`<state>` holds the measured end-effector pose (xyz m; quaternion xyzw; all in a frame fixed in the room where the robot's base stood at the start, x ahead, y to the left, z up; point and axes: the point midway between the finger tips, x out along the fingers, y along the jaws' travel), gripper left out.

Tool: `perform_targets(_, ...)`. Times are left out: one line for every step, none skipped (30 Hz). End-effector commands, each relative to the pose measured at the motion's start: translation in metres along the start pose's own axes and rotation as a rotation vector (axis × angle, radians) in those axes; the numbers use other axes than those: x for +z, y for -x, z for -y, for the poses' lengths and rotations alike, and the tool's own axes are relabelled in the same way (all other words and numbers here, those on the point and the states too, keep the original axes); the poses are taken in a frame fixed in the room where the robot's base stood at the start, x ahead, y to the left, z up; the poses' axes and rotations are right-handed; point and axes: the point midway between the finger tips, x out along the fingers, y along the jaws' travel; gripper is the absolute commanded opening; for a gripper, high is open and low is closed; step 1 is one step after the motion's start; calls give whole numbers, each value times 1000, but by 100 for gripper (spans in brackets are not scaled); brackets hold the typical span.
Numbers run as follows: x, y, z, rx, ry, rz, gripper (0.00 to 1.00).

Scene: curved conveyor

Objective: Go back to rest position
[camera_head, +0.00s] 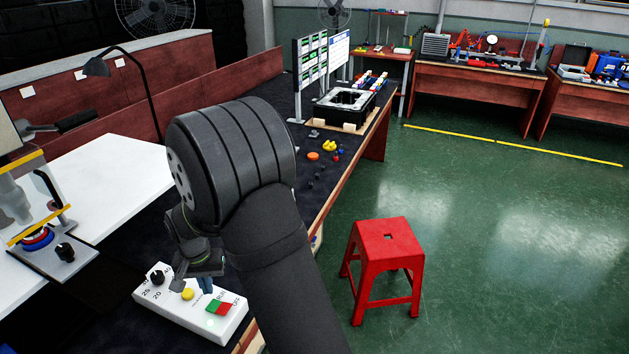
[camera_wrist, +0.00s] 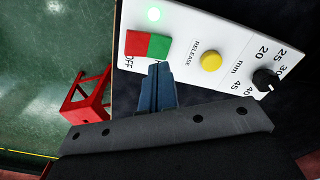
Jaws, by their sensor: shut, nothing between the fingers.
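My gripper (camera_head: 205,283) is over the white control box (camera_head: 178,312) at the near edge of the dark bench. In the wrist view the gripper (camera_wrist: 155,72) has its blue-grey fingers shut together, with nothing between them. The fingertips lie just below the red and green switch (camera_wrist: 148,45) in the picture; I cannot tell whether they touch the box. The control box (camera_wrist: 205,22) also bears a yellow release button (camera_wrist: 211,60), a black knob (camera_wrist: 266,79) and a lit green lamp (camera_wrist: 153,14). My arm hides part of the bench in the head view.
A device with a black knob (camera_head: 64,251) stands left of the box. A black desk lamp (camera_head: 97,66) rises behind. Small orange and yellow parts (camera_head: 329,146) and a black bin (camera_head: 345,103) lie farther along the bench. A red stool (camera_head: 388,246) stands on open green floor.

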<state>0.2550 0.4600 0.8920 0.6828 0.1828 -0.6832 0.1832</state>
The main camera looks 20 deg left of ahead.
Motion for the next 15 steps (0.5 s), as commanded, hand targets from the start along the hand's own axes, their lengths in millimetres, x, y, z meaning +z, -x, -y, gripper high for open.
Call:
perform_targets(1, -9, 0, 2, 0, 2, 0)
perform_targets(1, -14, 0, 2, 0, 3, 0)
perform_targets(0, -20, 0, 2, 0, 3, 0)
perform_targets(0, -24, 0, 1, 0, 2, 0)
perform_targets(0, -28, 0, 2, 0, 3, 0)
perform_targets(0, -34, 0, 1, 0, 2, 0)
perform_targets(0, -37, 0, 1, 0, 1, 0)
perform_targets(0, -40, 0, 1, 0, 1, 0)
perform_targets(0, -44, 0, 1, 0, 1, 0)
perform_targets(0, -46, 0, 1, 0, 1, 0)
perform_targets(0, -48, 0, 0, 0, 1, 0)
perform_targets(0, -50, 0, 0, 0, 0, 0)
perform_targets(0, -51, 0, 0, 0, 0, 0)
perform_targets(0, -52, 0, 0, 0, 0, 0)
perform_targets(0, -50, 0, -1, 0, -2, 0)
